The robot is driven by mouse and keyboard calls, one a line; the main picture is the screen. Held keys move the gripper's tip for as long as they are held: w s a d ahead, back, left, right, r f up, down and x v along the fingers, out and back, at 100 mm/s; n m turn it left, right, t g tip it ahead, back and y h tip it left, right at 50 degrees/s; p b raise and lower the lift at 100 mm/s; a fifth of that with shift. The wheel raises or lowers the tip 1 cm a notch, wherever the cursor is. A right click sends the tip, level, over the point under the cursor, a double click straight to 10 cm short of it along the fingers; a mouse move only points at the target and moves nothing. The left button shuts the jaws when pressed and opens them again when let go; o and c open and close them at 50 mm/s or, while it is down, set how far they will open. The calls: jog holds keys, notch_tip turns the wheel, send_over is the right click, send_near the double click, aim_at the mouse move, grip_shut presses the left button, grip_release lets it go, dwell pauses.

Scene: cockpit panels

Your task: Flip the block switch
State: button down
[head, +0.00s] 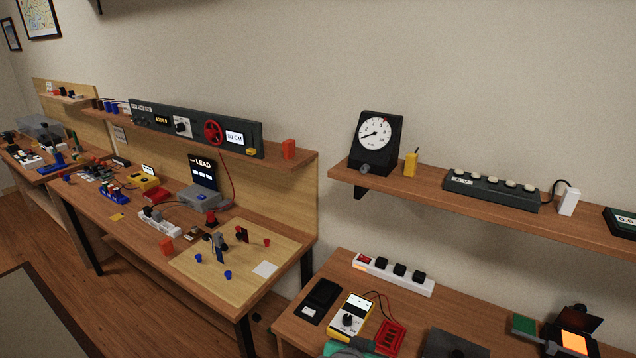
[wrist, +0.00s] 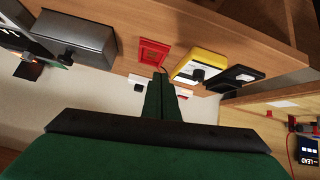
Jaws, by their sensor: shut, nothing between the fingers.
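No part is labelled as the block switch. The likeliest match is the red rocker (head: 365,258) at the left end of a white power strip (head: 413,284), which has several black plugs or sockets along it. It lies at the back of the right-hand bench. In the wrist view, parts of the white strip (wrist: 138,78) show behind my fingers, with a small red patch near its right end. My gripper (wrist: 159,82) has green fingers pressed together with nothing between them. The fingers point towards the strip and hide its middle. I cannot tell the rocker's position.
A yellow meter (head: 352,312), a red holder (head: 391,337) and a black box (head: 319,297) stand in front of the strip. A shelf (head: 470,214) with a dial gauge (head: 375,140) and a dark switch bar (head: 490,190) overhangs the bench.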

jog(key=s+a+f+n+t+y, duration=0.1)
jog(key=s+a+f+n+t, duration=0.1)
jog(key=s+a+f, duration=0.5)
jog(key=s+a+f+n+t+y, duration=0.15)
jog(key=s+f, duration=0.35)
jog(key=s, duration=0.5)
jog(key=s+a+r+t, duration=0.1)
jog(key=s+r, duration=0.1)
jog(key=s, duration=0.5)
jog(key=s+a+r+t+y, duration=0.1)
jog(key=s+r, duration=0.2)
jog(key=s, duration=0.4)
jog(key=s+a+r+n+t+y, duration=0.1)
jog(key=s+r, duration=0.2)
jog(key=s, duration=0.4)
jog(key=shift+s+a, duration=0.2)
jog(key=shift+a, duration=0.2)
jog(key=shift+t+y, duration=0.25)
